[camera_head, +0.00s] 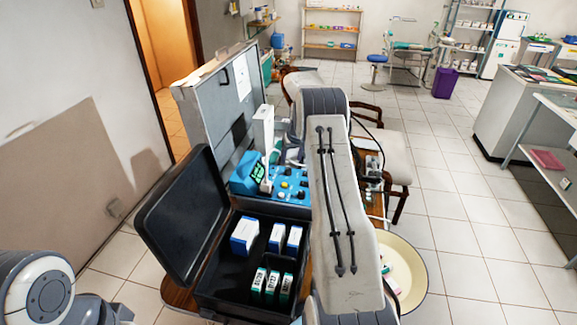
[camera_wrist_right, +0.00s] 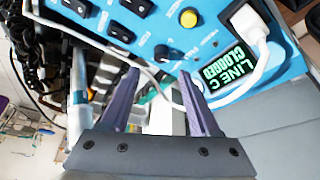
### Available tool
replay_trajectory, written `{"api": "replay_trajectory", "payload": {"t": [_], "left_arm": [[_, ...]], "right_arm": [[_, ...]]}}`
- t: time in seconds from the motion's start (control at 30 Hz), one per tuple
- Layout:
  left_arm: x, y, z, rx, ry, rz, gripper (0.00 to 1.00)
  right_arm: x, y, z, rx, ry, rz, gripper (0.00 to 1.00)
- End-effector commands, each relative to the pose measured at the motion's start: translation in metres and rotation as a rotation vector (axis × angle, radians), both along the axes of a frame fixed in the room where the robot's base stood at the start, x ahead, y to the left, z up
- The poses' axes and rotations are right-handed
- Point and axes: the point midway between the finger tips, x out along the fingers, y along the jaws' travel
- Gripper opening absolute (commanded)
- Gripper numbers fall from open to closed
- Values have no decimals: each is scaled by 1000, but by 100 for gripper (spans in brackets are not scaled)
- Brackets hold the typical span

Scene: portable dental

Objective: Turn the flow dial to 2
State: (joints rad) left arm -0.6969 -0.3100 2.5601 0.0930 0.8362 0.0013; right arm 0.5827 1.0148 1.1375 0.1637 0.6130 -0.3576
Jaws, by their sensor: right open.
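The blue control panel (camera_head: 290,180) stands in the open grey case; its knobs are small in the head view. In the right wrist view the panel (camera_wrist_right: 225,50) shows upside down, with black knobs (camera_wrist_right: 120,32) and (camera_wrist_right: 162,53) and a yellow button (camera_wrist_right: 188,18). Their labels are too small to read, so I cannot tell which knob is the flow dial or its setting. My right gripper (camera_wrist_right: 160,76) is open and empty, its fingertips short of the panel edge. In the head view my right arm hides much of that area. My left gripper is out of view.
A green screen (camera_wrist_right: 240,68) reads "LINE C CLOGGED", with a white plug or handle (camera_wrist_right: 250,30) beside it. A white cable (camera_wrist_right: 110,50) runs across near my fingers. An open black case (camera_head: 235,290) with several boxes and a cream basin (camera_head: 410,265) flank my arm.

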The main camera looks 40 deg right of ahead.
Motion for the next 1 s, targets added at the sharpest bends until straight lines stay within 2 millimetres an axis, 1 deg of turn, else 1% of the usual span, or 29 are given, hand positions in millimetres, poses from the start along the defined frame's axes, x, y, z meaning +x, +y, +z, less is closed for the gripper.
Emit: {"api": "replay_trajectory", "payload": {"t": [0.03, 0.13, 0.3, 0.4, 0.6, 0.87, 0.97, 1.0], "left_arm": [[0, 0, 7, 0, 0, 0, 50], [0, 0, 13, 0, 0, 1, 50], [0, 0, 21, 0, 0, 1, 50], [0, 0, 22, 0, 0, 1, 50], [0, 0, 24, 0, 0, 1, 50], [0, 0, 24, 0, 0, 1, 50], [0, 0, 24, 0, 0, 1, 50], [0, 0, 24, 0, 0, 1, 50]], "right_arm": [[3, 0, -8, 3, 4, 1, 63], [10, -2, -25, 3, 3, 2, 63], [20, -5, -50, 1, 2, 1, 63], [24, -7, -60, 1, 2, 1, 63], [28, -8, -69, 1, 1, 1, 63], [28, -9, -71, 1, 1, 0, 63], [28, -9, -70, 1, 1, 0, 28], [28, -9, -70, 1, 1, 0, 13]]}}
